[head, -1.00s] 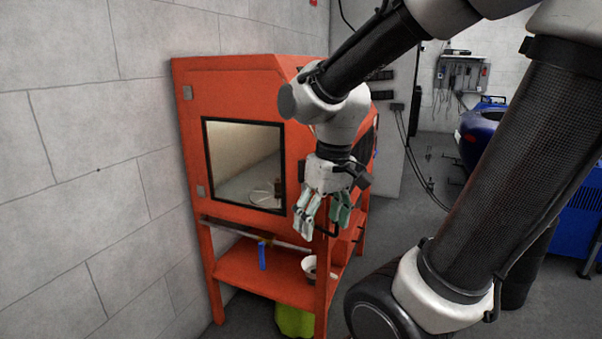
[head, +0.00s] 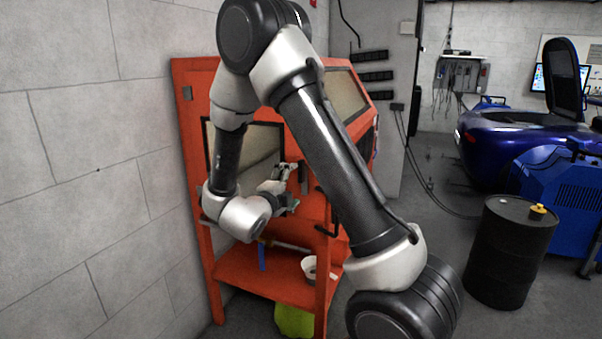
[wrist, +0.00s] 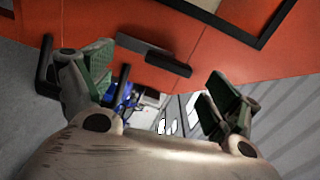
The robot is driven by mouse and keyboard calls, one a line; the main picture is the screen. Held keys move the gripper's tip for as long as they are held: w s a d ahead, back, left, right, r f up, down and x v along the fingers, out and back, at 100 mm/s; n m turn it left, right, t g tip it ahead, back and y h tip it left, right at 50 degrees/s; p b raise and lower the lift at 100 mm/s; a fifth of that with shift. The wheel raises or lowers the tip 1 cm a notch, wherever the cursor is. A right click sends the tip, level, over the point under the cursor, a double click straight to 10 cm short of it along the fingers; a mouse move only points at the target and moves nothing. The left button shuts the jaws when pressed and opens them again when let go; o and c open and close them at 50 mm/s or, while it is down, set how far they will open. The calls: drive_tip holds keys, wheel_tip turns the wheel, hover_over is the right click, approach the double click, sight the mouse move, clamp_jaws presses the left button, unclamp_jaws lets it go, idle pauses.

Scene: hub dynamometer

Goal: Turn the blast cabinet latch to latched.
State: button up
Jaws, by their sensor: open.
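The orange blast cabinet (head: 190,80) stands against the wall. Its latch, a dark bar (head: 303,178), appears upright on the front, right of the window. In the wrist view the latch (wrist: 153,54) lies across the orange face, slightly slanted. My gripper (head: 291,188) is open and beside the latch, pointing towards it from the left. In the wrist view, my gripper's green-padded fingers (wrist: 160,85) are spread wide to either side of the bar. Nothing is between the pads, and the bar appears beyond them. Contact is not visible. My arm hides part of the window.
A black handle (head: 327,231) projects from the cabinet below the latch. The shelf (head: 262,283) holds a blue item (head: 262,256) and a white cup (head: 309,267). A black drum (head: 510,255) and a blue car (head: 500,150) stand right. Floor between is clear.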

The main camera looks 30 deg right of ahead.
sight(301, 182)
drive_tip(key=shift+m, duration=0.5)
drive_tip(key=x, duration=0.2)
drive_tip(key=r+x, duration=0.1)
drive_tip(key=x, duration=0.4)
drive_tip(key=shift+w+d+r, duration=0.1)
drive_tip(key=shift+d+r, duration=0.2)
drive_tip(key=shift+d, duration=0.2)
drive_tip(key=c, duration=1)
